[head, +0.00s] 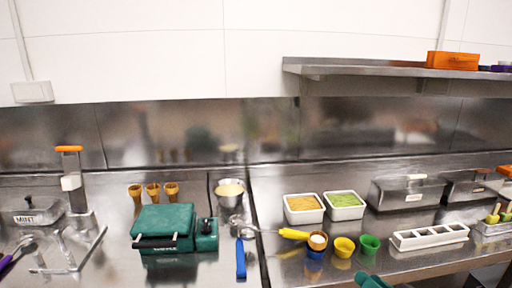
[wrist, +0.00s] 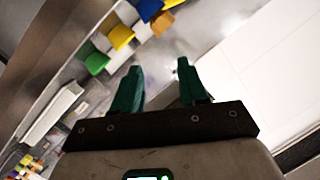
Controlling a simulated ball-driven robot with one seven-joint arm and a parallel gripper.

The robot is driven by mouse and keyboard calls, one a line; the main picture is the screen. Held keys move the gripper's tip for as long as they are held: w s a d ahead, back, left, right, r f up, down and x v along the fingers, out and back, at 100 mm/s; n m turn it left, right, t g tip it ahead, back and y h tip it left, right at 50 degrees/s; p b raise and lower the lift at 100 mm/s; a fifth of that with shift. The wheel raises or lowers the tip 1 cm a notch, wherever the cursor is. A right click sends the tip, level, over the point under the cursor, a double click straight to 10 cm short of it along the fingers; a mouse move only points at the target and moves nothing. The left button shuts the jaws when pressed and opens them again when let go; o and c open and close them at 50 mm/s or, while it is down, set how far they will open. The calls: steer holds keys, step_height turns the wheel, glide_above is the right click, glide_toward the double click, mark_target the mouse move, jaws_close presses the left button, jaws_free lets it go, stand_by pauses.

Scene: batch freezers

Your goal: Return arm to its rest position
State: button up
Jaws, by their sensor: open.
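My gripper (wrist: 159,70) has two green fingers, spread apart with nothing between them in the wrist view. In the head view, a green part at the bottom edge (head: 370,281) looks like a piece of my gripper; the rest of the arm is out of sight. In the wrist view the yellow cup (wrist: 121,36) and green cup (wrist: 96,60) lie beyond the fingers, apart from them. In the head view the same yellow cup (head: 344,246) and green cup (head: 369,245) stand near the counter's front edge.
A steel counter (head: 190,270) holds a green waffle iron (head: 163,227), a blue-handled scoop (head: 240,258), two white tubs (head: 304,209), a white compartment tray (head: 430,237) and steel bins (head: 405,193). A steel shelf (head: 360,66) with an orange box (head: 452,61) hangs above at right.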

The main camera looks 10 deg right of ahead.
steer(key=s+a+f+n+g, duration=0.2)
steer(key=s+a+f+g, duration=0.25)
steer(key=s+f, duration=0.4)
steer(key=s+a+f+n+g+h, duration=0.1)
steer(key=s+f+g, duration=0.4)
steer(key=s, duration=0.5)
steer(key=s+a+f+n+g, duration=0.1)
steer(key=s+a+f+g, duration=0.1)
steer(key=s+f+g, duration=0.3)
steer(key=s+f, duration=0.1)
steer(key=s, duration=0.3)
steer(key=shift+s+n+h, duration=0.3)
steer(key=shift+s+h, duration=0.05)
steer(key=shift+h, duration=0.05)
steer(key=shift+a+f, duration=0.1)
